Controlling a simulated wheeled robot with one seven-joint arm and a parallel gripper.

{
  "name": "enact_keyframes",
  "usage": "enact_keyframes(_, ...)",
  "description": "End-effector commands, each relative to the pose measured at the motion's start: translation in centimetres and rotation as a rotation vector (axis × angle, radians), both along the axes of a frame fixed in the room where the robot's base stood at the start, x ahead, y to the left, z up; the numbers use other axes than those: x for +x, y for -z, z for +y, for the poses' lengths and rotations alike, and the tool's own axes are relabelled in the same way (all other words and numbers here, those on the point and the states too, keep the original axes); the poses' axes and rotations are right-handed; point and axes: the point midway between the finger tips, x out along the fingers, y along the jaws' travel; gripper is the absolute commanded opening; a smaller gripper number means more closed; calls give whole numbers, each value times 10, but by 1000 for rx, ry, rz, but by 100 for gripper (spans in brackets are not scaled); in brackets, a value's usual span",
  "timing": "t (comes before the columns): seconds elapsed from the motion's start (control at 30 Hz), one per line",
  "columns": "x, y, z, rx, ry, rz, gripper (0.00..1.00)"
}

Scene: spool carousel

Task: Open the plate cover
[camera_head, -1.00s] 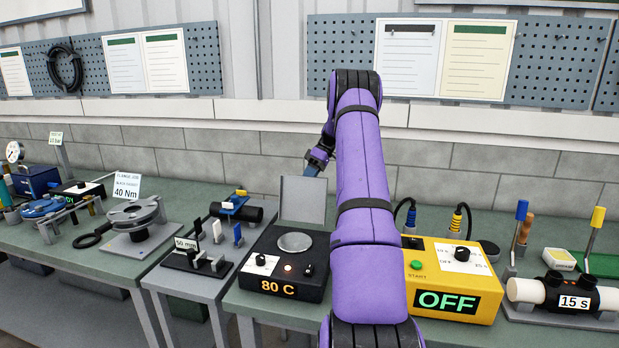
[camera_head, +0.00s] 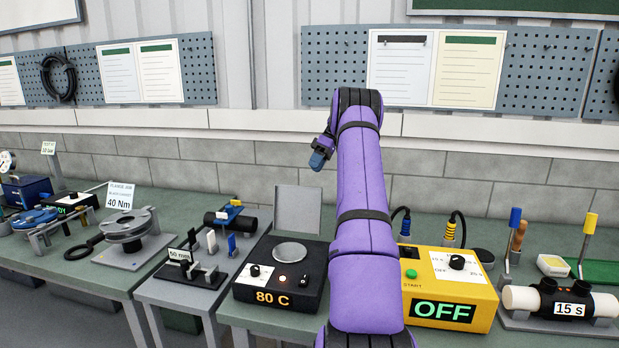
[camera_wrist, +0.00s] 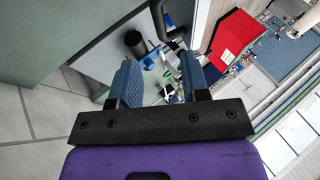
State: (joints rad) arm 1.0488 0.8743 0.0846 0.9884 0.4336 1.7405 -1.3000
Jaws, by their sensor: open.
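The plate cover (camera_head: 297,208) is a flat grey panel. It stands upright at the back of the black 80 C box (camera_head: 278,297). The round grey plate (camera_head: 291,251) on top of the box is uncovered. My gripper (camera_head: 318,160) is in the air above the cover, a little right of its top edge and apart from it. In the wrist view my gripper (camera_wrist: 160,80) shows two blue fingers spread apart with nothing held between them.
A yellow box (camera_head: 450,287) reading OFF stands right of the 80 C box, partly behind my arm. A 50 mm fixture (camera_head: 190,265) and a flange stand (camera_head: 130,240) are to the left. A white pipe rig (camera_head: 560,302) is at right.

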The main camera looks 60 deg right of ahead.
Motion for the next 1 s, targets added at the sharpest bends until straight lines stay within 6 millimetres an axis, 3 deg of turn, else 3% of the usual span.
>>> enact_keyframes(0.3, -3, -16, -12, 0, 0, 0, 42)
enact_keyframes(0.87, -3, -16, -12, 0, 0, 0, 42)
enact_keyframes(1.0, 2, -23, -3, -9, -1, 8, 42)
